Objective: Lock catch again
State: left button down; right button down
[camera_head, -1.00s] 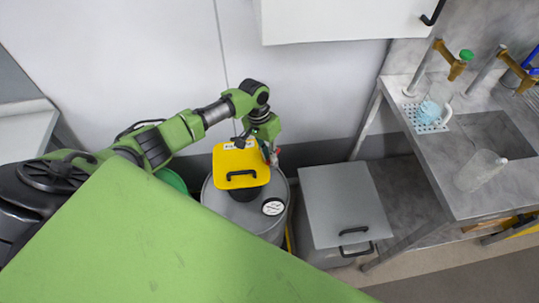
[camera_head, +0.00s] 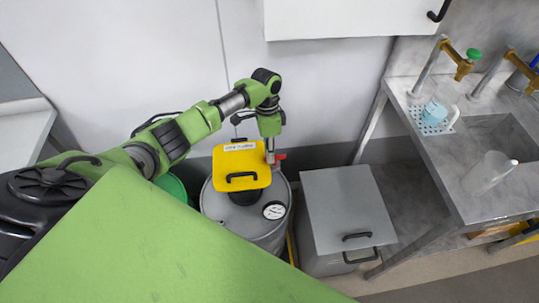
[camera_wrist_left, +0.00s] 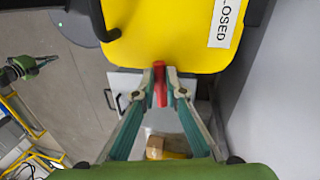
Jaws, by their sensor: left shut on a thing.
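The red catch (camera_head: 280,157) is at the lid's right edge. My left gripper (camera_head: 272,156) points down beside the lid. In the left wrist view its fingertips (camera_wrist_left: 160,77) are shut on the red catch (camera_wrist_left: 160,92). A small green and black part that looks like my right gripper (camera_wrist_left: 40,63) shows at the left of that view, too small to read.
A round gauge (camera_head: 274,210) is on the drum top. A grey lidded bin (camera_head: 345,205) stands right of the drum. A sink bench (camera_head: 440,165) with taps is farther right. A green container (camera_head: 172,186) is left of the drum, and the wall is close behind.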

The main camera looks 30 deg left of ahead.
pick_arm(q)
jog(key=shift+w+r+m, duration=0.1)
jog(key=shift+w+m, duration=0.05)
jog(key=shift+m, duration=0.35)
jog(key=c, duration=2.1)
grip_release()
